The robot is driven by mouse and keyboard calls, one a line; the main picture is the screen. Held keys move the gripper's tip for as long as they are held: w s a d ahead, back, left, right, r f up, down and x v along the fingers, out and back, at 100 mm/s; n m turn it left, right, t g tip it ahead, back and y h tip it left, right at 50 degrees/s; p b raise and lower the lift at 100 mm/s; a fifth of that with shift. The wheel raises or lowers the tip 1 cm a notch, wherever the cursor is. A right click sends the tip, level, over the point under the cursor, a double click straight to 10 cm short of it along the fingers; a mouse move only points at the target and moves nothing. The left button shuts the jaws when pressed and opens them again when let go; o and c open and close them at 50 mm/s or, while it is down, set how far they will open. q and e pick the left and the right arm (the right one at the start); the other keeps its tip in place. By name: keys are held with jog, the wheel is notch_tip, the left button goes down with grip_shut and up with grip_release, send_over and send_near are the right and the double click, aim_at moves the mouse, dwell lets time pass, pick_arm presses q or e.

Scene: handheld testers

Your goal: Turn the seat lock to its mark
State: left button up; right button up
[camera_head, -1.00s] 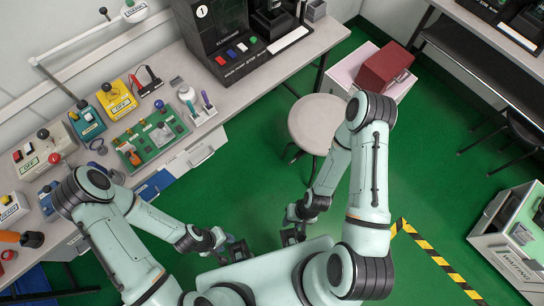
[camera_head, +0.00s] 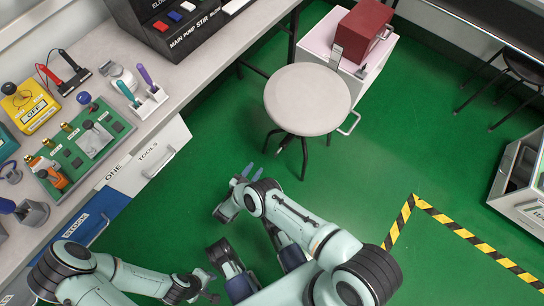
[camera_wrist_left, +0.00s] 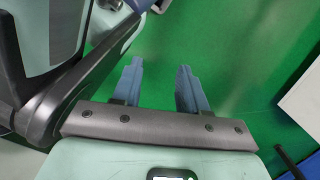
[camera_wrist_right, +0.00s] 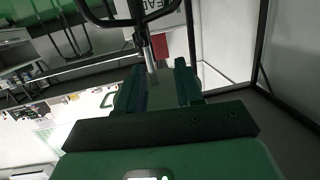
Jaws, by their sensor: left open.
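A round grey stool (camera_head: 307,98) with dark legs stands upright on the green floor in the head view. I cannot make out a seat lock or its mark; the underside of the seat is hidden there. My right gripper (camera_head: 247,174) is below and left of the stool, apart from it, its blue fingers pointing up-picture.
A bench (camera_head: 205,50) with testers runs along the left, with drawers (camera_head: 155,150) below. A white cart (camera_head: 365,60) carrying a red box (camera_head: 360,28) stands behind the stool. Yellow-black tape (camera_head: 470,240) marks the floor at right. Floor right of the stool is clear.

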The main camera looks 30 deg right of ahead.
aim_at(275, 154)
jog(key=w+d+h, duration=0.1)
jog(key=d, duration=0.3)
jog(key=d+h+b, duration=0.1)
jog(key=d, duration=0.2)
jog(key=w+d+m+g+b, duration=0.1)
jog(key=d, duration=0.3)
jog(key=shift+w+d+f+h, duration=0.25)
jog(key=shift+w+d+h, duration=0.05)
jog(key=shift+w+h, duration=0.1)
pick_arm(q)
jog(key=f, duration=0.1)
jog(key=s+f, duration=0.1)
jog(key=shift+s+d+f+g, duration=0.1)
jog(key=shift+s+f+g, duration=0.2)
pick_arm(e)
jog(key=shift+s, duration=0.1)
grip_shut()
